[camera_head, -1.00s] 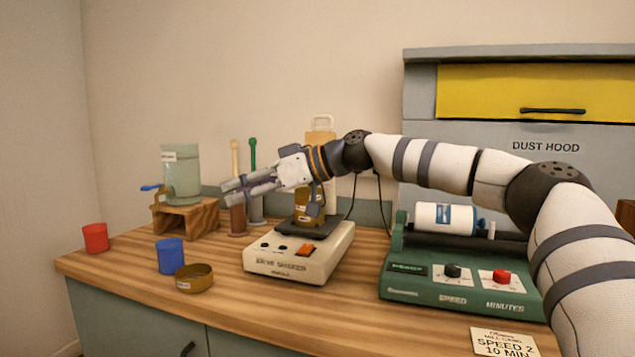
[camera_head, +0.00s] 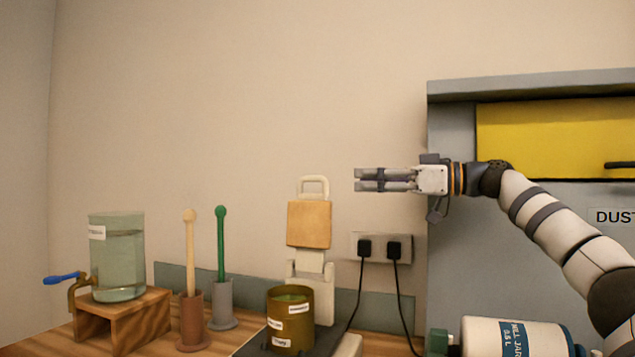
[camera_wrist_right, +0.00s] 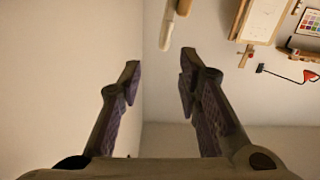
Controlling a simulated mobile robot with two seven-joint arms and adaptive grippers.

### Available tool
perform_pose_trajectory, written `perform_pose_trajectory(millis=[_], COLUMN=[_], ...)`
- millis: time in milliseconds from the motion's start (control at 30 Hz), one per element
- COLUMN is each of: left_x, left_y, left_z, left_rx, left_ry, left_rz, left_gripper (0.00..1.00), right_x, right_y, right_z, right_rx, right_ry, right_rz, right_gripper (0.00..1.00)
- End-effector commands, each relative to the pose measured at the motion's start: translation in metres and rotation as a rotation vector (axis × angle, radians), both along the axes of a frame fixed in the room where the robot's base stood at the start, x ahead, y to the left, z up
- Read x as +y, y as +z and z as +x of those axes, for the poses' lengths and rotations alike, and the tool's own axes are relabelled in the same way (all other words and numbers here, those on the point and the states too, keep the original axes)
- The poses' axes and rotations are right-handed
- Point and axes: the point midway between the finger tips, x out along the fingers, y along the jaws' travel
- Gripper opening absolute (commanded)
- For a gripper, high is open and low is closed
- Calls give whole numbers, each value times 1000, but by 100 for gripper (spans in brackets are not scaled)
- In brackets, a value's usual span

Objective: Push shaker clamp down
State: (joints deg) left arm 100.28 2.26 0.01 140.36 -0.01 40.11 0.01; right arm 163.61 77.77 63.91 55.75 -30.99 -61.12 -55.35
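The shaker clamp (camera_head: 309,224) stands upright behind the shaker in the head view, its pale handle loop on top and its orange-tan pad facing forward. A brass sieve cup (camera_head: 290,318) with green contents sits on the shaker's dark platform (camera_head: 252,345), in front of the clamp; the rest of the shaker is cut off below. My right gripper (camera_head: 357,180) is raised to the right of the clamp, apart from it, with its fingers pointing left. The wrist view shows its fingers (camera_wrist_right: 158,78) apart with nothing between them. My left gripper is not in view.
A glass water jar (camera_head: 118,262) with a blue tap stands on a wooden stand (camera_head: 140,312) at left. Two rods stand in holders (camera_head: 192,322) beside it. A socket with plugs (camera_head: 382,247) is on the wall; a white jar (camera_head: 515,337) and dust hood (camera_head: 455,130) are at right.

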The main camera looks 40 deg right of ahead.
Motion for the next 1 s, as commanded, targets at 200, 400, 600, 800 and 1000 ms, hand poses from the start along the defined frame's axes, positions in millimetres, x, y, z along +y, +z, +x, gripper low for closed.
perform_pose_trajectory(millis=[200, 400, 600, 800, 1000], left_x=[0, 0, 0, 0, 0], left_y=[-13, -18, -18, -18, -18], left_z=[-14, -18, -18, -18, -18], left_rx=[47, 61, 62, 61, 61], left_ry=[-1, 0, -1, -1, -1], left_rz=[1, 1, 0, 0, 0], left_gripper=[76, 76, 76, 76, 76], right_x=[24, 45, 53, 54, 54], right_y=[-9, -6, -2, -1, -1], right_z=[48, 87, 104, 105, 105], right_rx=[15, 10, 4, 3, 2], right_ry=[3, 1, 1, 1, 1], right_rz=[-3, -2, 0, 1, 0], right_gripper=[31, 31, 31, 31, 0])
